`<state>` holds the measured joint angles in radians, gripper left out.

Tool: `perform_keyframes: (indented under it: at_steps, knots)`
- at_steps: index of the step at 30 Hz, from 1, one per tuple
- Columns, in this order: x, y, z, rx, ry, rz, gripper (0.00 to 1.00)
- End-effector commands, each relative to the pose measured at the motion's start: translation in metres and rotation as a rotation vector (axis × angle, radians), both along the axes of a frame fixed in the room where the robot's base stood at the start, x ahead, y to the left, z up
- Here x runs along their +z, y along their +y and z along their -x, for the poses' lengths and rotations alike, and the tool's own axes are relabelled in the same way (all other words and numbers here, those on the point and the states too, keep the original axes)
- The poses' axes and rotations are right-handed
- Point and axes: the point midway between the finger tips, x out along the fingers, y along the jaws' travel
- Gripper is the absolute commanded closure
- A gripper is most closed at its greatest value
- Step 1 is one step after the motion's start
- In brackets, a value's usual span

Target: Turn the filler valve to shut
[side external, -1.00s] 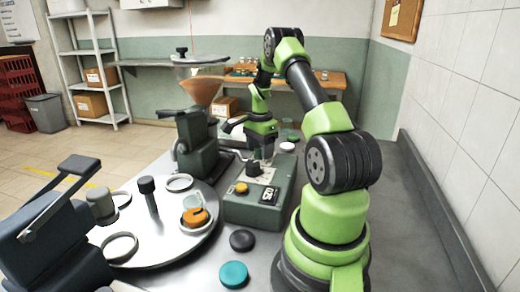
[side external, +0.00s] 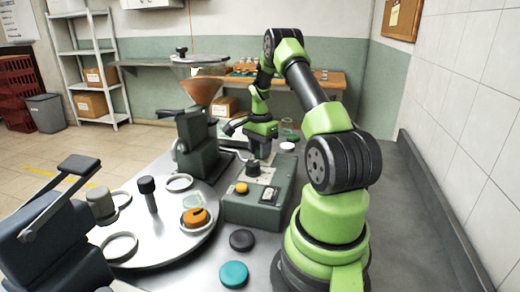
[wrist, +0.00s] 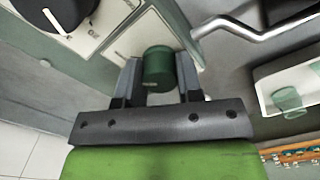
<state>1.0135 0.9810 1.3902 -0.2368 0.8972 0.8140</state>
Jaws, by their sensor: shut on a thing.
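My gripper (wrist: 160,82) has its two dark fingers on either side of a dark green cylinder (wrist: 158,66) and is shut on it. I cannot tell whether this cylinder is part of the filler valve. In the side view my gripper (side external: 262,152) points down just behind the control box (side external: 250,212), and its fingertips are partly hidden. A black knob (wrist: 58,10) with a white pointer line is at the upper left of the wrist view, apart from the fingers. The filler's cone-shaped hopper (side external: 203,90) stands to the left of my arm.
A bent metal rod (wrist: 235,25) lies close to the right of my fingers. A white tray (wrist: 262,88) with a green glass (wrist: 288,100) is farther right. The round turntable (side external: 165,240), a dark lid (side external: 242,240) and a teal lid (side external: 233,274) are nearer the side camera.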

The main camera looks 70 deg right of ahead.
Motion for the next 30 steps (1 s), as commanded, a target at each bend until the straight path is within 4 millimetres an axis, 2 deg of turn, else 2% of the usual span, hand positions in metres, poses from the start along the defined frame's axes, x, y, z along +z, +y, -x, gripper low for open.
perform_keyframes:
  at_steps: [30]
  knots:
    - [0.0008,0.0001,0.0003,0.921,-0.001,0.0,0.9]
